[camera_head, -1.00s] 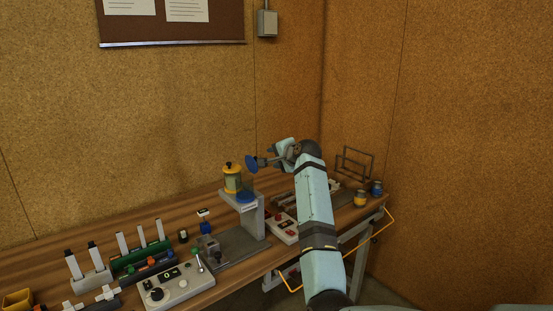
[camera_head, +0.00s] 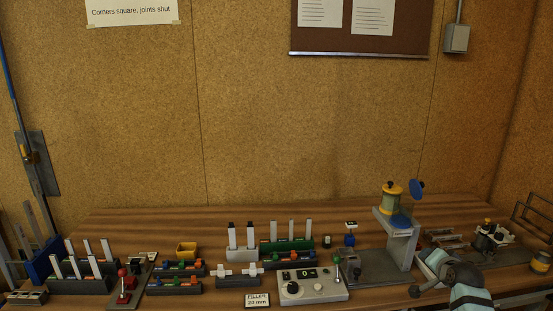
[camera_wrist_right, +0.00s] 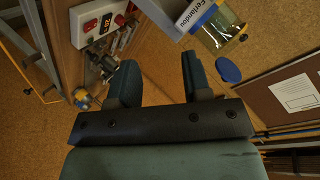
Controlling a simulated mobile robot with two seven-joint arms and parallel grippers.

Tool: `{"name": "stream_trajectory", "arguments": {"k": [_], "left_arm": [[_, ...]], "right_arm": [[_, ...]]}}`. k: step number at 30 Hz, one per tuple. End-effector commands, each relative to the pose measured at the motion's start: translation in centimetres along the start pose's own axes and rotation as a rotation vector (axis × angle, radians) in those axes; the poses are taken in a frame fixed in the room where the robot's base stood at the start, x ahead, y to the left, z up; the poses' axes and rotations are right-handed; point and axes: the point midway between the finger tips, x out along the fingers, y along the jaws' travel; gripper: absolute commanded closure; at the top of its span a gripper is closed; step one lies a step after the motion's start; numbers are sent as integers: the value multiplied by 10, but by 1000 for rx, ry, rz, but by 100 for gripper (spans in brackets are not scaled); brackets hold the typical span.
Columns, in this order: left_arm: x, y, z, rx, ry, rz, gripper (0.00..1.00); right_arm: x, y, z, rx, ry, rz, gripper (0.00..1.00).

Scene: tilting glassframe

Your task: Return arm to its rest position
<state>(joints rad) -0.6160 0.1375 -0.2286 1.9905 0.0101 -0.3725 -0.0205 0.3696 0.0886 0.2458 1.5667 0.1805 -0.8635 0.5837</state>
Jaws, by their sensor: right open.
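My right gripper (camera_wrist_right: 158,82) shows in the right wrist view with its two dark fingers wide apart and nothing held between them. In the head view my right arm (camera_head: 468,296) is low at the bottom right, in front of the bench; its fingers are not clearly made out there. A yellow-topped glass jar (camera_head: 391,202) stands on a grey stand, and a blue disc (camera_head: 417,188) sits upright beside its top. The wrist view also shows the jar (camera_wrist_right: 218,32) and the blue disc (camera_wrist_right: 228,70) beyond the fingers, apart from them. My left gripper is not in view.
The wooden bench (camera_head: 120,222) carries a control box (camera_head: 313,287), racks with white strips, a yellow bin (camera_head: 187,249) and a plate with a red-knobbed lever (camera_head: 122,284). Cork walls stand behind.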

Motion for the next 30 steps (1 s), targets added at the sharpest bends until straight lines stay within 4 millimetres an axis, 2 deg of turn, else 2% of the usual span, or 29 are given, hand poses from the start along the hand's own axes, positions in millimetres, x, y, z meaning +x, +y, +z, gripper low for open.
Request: {"name": "stream_trajectory", "arguments": {"k": [1, 5, 8, 12, 15, 18, 21, 24, 27, 30], "left_arm": [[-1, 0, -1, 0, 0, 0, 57], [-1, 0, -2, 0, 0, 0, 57], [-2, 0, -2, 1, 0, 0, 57], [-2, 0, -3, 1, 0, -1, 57], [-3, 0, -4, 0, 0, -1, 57], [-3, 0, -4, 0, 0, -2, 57], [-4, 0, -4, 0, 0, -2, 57], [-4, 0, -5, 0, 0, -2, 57], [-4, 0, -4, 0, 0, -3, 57], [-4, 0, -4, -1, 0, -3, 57]], "right_arm": [[-8, 19, 35, -85, -14, 11, 55], [-34, 52, 113, -295, -43, 5, 55], [-63, 74, 174, -447, -75, -17, 55], [-116, 100, 256, -635, -128, -71, 55], [-162, 113, 310, -752, -165, -124, 55], [-208, 120, 354, -839, -197, -180, 55], [-245, 124, 384, -898, -219, -227, 55], [-270, 124, 402, -932, -231, -258, 55], [-282, 124, 410, -948, -235, -273, 55], [-284, 123, 411, -952, -234, -277, 55]]}}
